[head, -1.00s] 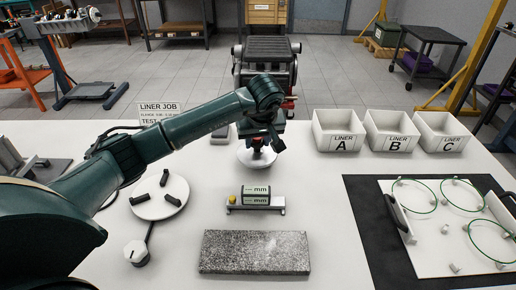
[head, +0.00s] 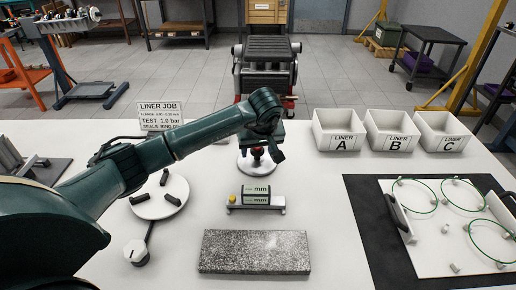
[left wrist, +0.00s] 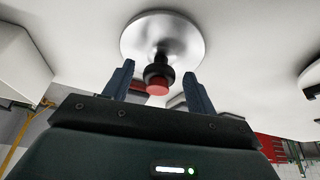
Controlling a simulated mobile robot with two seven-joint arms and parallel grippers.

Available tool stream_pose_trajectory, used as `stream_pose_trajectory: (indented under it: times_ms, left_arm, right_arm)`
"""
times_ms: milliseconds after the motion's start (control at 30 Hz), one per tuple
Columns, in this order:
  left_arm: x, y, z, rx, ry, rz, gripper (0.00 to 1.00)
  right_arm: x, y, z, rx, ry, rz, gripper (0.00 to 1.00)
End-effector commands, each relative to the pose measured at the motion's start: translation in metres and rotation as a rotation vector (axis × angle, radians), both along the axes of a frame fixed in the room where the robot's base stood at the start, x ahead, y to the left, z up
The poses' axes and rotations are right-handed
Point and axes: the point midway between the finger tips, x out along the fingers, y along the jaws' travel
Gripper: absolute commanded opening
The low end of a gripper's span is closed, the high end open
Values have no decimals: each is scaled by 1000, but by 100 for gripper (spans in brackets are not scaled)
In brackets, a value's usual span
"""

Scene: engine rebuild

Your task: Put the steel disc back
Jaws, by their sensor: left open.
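The steel disc (head: 245,168) is a shiny round plate with a black stem and red knob. In the head view it appears flat on the white table, behind the small gauge stand. My left gripper (head: 257,151) is above it, around the knob. In the left wrist view the disc (left wrist: 140,40) shows with its red knob (left wrist: 157,88) between the two fingers of my left gripper (left wrist: 158,75). The fingers are open, with a gap on each side of the knob. My wrist partly hides the disc's far side. My right gripper is not in view.
A gauge stand marked mm (head: 256,197) and a granite block (head: 254,252) lie in front. A round plate with black pads (head: 160,205) is at left.

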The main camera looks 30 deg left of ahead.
Motion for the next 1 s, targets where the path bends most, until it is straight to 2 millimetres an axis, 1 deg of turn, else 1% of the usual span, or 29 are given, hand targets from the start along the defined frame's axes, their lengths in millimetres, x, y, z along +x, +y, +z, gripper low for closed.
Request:
stream_pose_trajectory:
  times_ms: [167,233,367,500,600,700,833,1000]
  left_arm:
    - [-1,-1,7,0,-1,-1,57]
    - [-3,-3,15,0,-4,-1,57]
    - [-11,-9,40,1,-6,-1,57]
    - [-20,-17,69,1,-5,-2,57]
    - [-26,-21,87,2,-5,-1,57]
    - [-31,-25,100,0,-3,-1,57]
    - [-35,-28,110,1,-2,0,57]
    - [-37,-29,113,1,1,0,57]
  right_arm:
    - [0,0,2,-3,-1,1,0]
    - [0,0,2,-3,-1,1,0]
    - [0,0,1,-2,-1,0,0]
    - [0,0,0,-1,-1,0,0]
    - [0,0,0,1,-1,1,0]
    - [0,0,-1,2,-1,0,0]
    - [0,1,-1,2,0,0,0]
    - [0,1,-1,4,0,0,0]
